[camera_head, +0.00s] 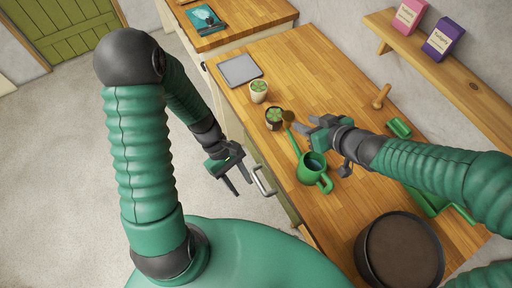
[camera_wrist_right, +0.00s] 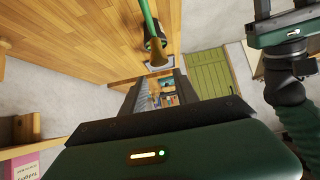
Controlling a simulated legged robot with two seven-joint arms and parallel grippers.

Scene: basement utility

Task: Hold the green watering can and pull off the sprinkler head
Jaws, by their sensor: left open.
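The green watering can (camera_head: 312,172) stands on the wooden counter, its long spout rising up and left to a brown sprinkler head (camera_head: 288,117). In the right wrist view, the green spout (camera_wrist_right: 149,16) and brown sprinkler head (camera_wrist_right: 158,52) show just beyond the fingers. My right gripper (camera_head: 314,129) is beside the spout, to the right of the sprinkler head; its fingers look parted with nothing between them. My left gripper (camera_head: 238,180) is open and empty, off the counter's left edge, left of the can.
Two small potted plants (camera_head: 258,90) (camera_head: 274,118) stand near the sprinkler head. A grey tablet-like panel (camera_head: 239,69) lies farther back. A large dark pot (camera_head: 400,255) stands at the near right. A wall shelf (camera_head: 450,70) holds pink and purple boxes. Free counter lies beyond my right gripper.

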